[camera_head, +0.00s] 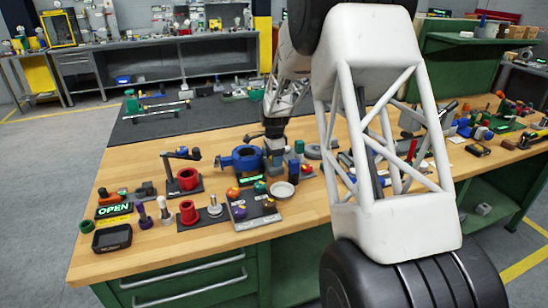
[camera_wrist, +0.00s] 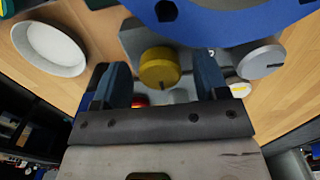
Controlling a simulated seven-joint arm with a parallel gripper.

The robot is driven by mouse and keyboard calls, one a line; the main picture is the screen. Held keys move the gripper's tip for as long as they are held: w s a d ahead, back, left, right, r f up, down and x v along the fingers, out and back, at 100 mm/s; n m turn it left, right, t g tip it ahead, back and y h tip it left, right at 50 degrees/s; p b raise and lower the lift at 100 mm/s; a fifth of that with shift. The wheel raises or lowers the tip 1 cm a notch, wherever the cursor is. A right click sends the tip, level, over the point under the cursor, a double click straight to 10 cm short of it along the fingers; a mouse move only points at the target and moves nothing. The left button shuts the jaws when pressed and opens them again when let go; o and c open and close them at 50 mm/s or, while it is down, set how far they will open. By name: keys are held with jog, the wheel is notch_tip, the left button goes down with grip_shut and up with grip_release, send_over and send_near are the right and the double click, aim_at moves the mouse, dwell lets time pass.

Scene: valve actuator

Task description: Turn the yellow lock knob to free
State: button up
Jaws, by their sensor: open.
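The yellow lock knob (camera_wrist: 158,67) shows in the wrist view as a round, thick disc with a slot-like mark, on a grey mount under the blue valve body (camera_wrist: 235,20). My gripper (camera_wrist: 161,68) is open, with one dark blue finger on each side of the knob and a gap visible to each. In the head view my gripper (camera_head: 275,148) points down beside the blue valve body (camera_head: 245,158). I cannot make out the lock knob in the head view.
A grey knob (camera_wrist: 260,60) sits right of the yellow one. A pale round dish (camera_wrist: 48,48) lies to the left.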

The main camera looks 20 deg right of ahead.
jog(key=c, duration=0.9)
jog(key=shift+n, duration=0.3)
jog(key=n, duration=0.8)
jog(key=shift+n, duration=0.3)
jog(key=n, duration=0.4)
jog(key=shift+n, duration=2.4)
